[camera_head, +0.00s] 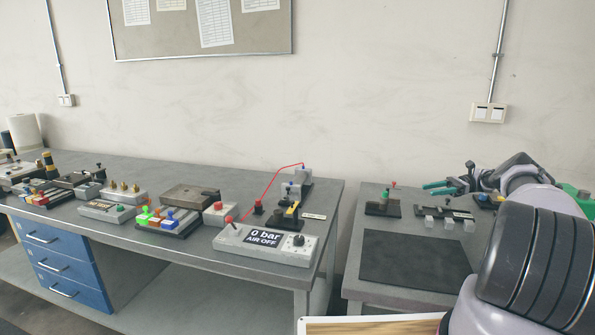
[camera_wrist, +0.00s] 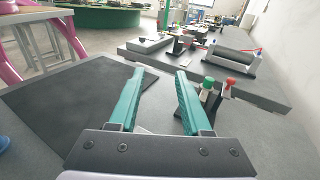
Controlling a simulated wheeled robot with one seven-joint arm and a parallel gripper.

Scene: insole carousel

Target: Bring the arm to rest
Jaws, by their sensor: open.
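My gripper (camera_head: 437,188) has two green fingers and shows over the back of the right table, near the wall, in the head view. In the wrist view the two fingers of my gripper (camera_wrist: 162,82) stand apart with nothing between them. My arm comes in from the right side of the head view, bent, and hides part of the right table.
The right table holds a dark mat (camera_head: 415,262), a small stand with green and red knobs (camera_head: 382,206) and clear blocks (camera_head: 448,224). The left bench (camera_head: 150,172) carries several fixtures and an "AIR OFF" panel (camera_head: 265,243). A gap separates both tables.

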